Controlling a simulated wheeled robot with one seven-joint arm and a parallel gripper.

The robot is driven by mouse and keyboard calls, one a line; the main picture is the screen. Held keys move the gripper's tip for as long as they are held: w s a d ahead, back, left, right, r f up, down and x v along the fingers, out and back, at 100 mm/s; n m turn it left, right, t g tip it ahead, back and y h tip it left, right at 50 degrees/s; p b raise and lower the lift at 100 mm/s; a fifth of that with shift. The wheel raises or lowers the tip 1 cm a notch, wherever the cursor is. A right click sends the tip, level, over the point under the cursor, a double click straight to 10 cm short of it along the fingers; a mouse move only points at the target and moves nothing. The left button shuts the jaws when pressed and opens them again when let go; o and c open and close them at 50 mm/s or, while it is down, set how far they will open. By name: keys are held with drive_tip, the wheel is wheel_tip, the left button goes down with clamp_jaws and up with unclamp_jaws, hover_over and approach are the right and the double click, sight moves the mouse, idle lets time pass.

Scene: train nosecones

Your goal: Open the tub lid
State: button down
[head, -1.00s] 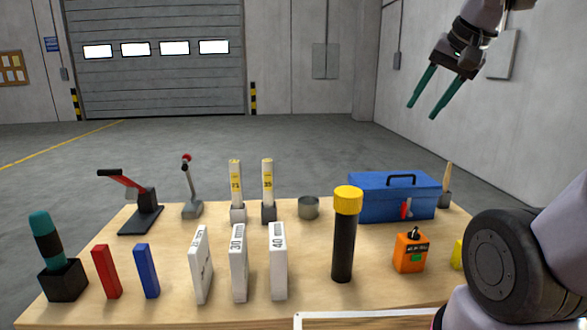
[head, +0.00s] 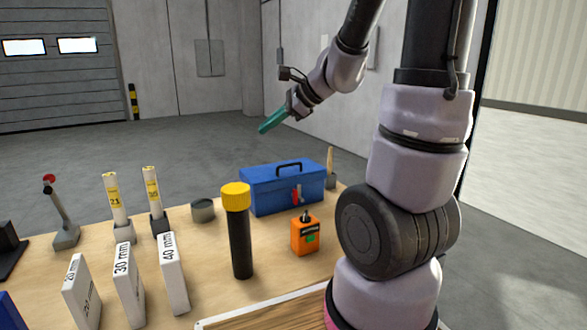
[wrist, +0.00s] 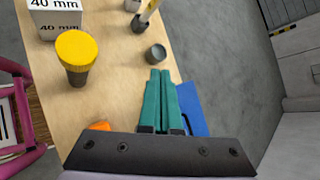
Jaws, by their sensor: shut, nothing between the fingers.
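A small round grey-green tub (head: 203,211) stands on the wooden table, left of the blue toolbox. It also shows in the wrist view (wrist: 156,54), just beyond my fingertips; I cannot tell whether its top is a lid or an open mouth. My gripper (head: 266,128) has green fingers, shut together and empty, high above the back of the table. In the wrist view my gripper (wrist: 159,72) points toward the tub without visibly touching it. The blue toolbox (head: 258,193), with a dark handle and a red catch, is partly hidden behind the fingers in the wrist view.
A black cylinder with a yellow cap (head: 240,235) and an orange box (head: 305,235) stand in front of the toolbox. White blocks marked in mm (head: 128,285) and two yellow-labelled sticks (head: 116,205) stand left. A brush (head: 331,165) stands at the right.

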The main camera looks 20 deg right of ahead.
drive_tip(key=w+d+f+m+t+h, duration=0.1)
drive_tip(key=w+d+f+m+h, duration=0.1)
drive_tip(key=w+d+f+m, duration=0.45)
drive_tip(key=m+t+h, duration=0.1)
drive_tip(key=m+h, duration=0.4)
drive_tip(key=m, duration=0.4)
approach(292, 175)
drive_tip(key=f, duration=0.1)
drive_tip(key=w+f, duration=0.1)
drive_tip(key=f, duration=0.1)
drive_tip(key=w+f, duration=0.1)
drive_tip(key=f, duration=0.1)
drive_tip(key=shift+d, duration=0.1)
drive_tip(key=shift+w+r, duration=0.75)
drive_tip(key=shift+w, duration=0.3)
drive_tip(key=shift+w+a+r, duration=0.2)
drive_tip(key=shift+w+r, duration=0.15)
drive_tip(key=shift+w, duration=0.3)
drive_tip(key=shift+r, duration=0.1)
